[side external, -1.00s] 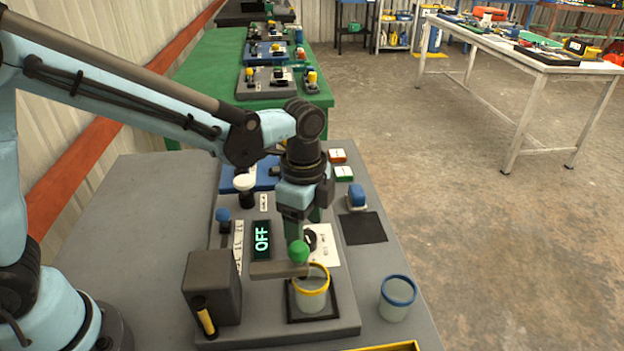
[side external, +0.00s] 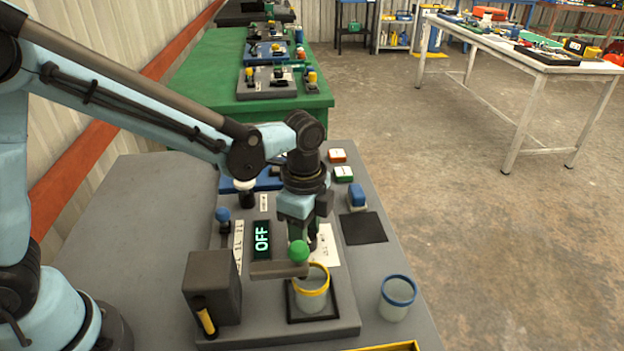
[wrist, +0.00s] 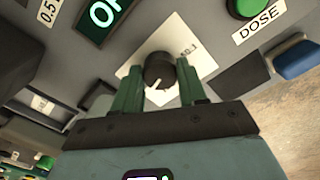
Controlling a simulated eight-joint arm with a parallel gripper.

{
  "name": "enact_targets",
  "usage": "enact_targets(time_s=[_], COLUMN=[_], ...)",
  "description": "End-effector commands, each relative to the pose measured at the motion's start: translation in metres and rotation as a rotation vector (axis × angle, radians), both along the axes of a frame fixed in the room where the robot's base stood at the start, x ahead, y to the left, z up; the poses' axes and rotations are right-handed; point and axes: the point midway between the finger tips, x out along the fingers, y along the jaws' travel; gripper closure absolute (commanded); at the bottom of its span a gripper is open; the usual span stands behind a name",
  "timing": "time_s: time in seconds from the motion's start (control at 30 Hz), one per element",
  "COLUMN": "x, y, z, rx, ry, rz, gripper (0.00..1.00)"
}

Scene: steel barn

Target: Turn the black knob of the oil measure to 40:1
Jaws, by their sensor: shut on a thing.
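The black knob (wrist: 158,70) of the oil measure stands on a white dial card (wrist: 128,72) in the wrist view. A white pointer mark shows on it, aimed toward the lower left of that picture. One printed ratio shows at the card's right but is too blurred to read surely. My gripper (wrist: 159,82) has its green fingers on either side of the knob and is shut on it. In the side view my gripper (side external: 311,240) is low over the white card (side external: 327,250) and hides the knob. The display (side external: 262,238) reads OFF.
A yellow-rimmed cup (side external: 311,292) stands below the spout. A blue-rimmed cup (side external: 397,297) is at the right. A dark pad (side external: 363,228) lies bare.

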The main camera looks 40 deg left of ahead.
Motion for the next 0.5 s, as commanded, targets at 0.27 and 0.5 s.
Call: enact_targets(time_s=[0.27, 0.5], x=[-0.0003, -0.0005], y=[-0.0002, -0.0003], z=[0.0003, 0.0004], rx=[0.001, 0.001], ry=[0.001, 0.001], rz=[0.058, 0.216], gripper=[0.89, 0.89])
